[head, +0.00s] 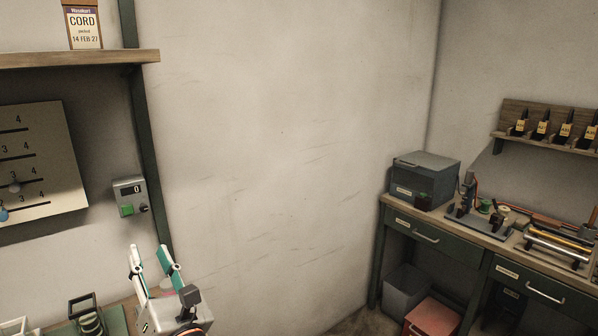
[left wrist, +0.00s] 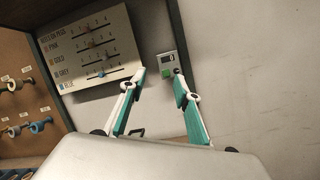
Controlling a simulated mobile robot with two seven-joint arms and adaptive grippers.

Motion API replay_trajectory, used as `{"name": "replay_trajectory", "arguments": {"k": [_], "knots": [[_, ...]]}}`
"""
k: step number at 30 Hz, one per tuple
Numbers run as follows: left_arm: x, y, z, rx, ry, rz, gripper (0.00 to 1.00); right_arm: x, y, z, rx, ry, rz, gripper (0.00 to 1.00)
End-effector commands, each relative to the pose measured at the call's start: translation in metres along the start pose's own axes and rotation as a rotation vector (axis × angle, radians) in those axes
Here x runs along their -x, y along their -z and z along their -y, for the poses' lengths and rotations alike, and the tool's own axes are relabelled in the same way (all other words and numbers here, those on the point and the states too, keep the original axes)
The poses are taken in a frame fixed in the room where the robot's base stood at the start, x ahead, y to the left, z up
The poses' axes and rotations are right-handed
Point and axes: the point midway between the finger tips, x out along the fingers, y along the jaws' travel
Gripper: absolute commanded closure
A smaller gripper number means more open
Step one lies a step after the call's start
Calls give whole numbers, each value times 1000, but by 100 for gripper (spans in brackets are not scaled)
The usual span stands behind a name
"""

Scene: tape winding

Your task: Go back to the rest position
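My left gripper (head: 151,261) shows at the bottom left of the head view, fingers pointing up and apart, with nothing seen between them. My right gripper is in neither view.
A shelf (head: 75,58) holds a cord box (head: 83,25). A workbench (head: 452,232) stands at right. The wall between is bare.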

Motion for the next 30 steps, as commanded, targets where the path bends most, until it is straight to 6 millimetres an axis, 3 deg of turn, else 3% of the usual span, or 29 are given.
{"name": "replay_trajectory", "arguments": {"k": [5,8,10,15,19,24,27,30], "knots": [[32,3,14,-512,-2,272,68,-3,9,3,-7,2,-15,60],[66,15,44,-855,40,460,68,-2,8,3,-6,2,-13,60],[95,34,71,-1099,89,599,68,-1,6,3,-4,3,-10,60],[167,109,124,-1590,241,904,68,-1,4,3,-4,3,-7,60],[218,180,144,-1888,371,1113,68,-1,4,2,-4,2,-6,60],[274,273,140,-2197,544,1360,68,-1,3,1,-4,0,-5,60],[296,315,130,-2322,626,1473,68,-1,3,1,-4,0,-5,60],[310,342,120,-2399,682,1548,68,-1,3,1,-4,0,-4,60]]}}
